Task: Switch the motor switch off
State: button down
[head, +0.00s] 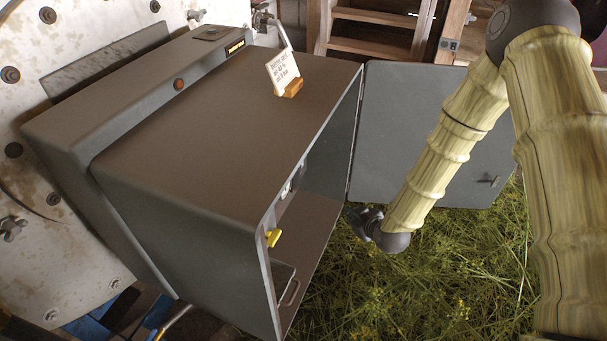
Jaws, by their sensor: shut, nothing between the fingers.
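A grey metal cabinet (215,120) stands open, its front facing right. Inside its front edge are a yellow handle or knob (272,237) and a small pale fitting (287,188). I cannot tell which of these, if either, is the motor switch. No readable switch label shows inside. My gripper (362,221) is small and dark in the view, at the end of my arm. It is just right of the cabinet opening, below the open door, apart from the yellow knob. It is shut and appears empty. Much of the cabinet's inside is hidden by its side wall.
The cabinet door (425,130) hangs open to the right. A small card in a wooden holder (291,88) stands on top. A narrower grey box with a red button (179,84) is behind. A wooden ladder (375,30) stands behind.

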jog(key=w+a+r+n+t+y+b, duration=0.1)
jog(key=w+a+r+n+t+b, duration=0.1)
jog(key=w+r, duration=0.5)
jog(key=w+a+n, duration=0.1)
jog(key=w, duration=0.2)
jog(key=shift+a+t+y, duration=0.3)
jog(key=shift+t, duration=0.1)
jog(key=w+a+f+b, duration=0.1)
jog(key=w+a, duration=0.1)
jog(key=a, duration=0.6)
jog(key=shift+w+b, duration=0.25)
jog(key=shift+b, duration=0.1)
jog(key=shift+a, duration=0.25)
dwell(0.6)
jog(key=shift+w+a, duration=0.15)
jog(key=shift+a, duration=0.15)
jog(key=shift+w+a+f, duration=0.1)
jog(key=shift+a, duration=0.15)
dwell(0.8)
jog(key=shift+d, duration=0.1)
jog(key=shift+s+d, duration=0.25)
jog(key=shift+d, duration=0.35)
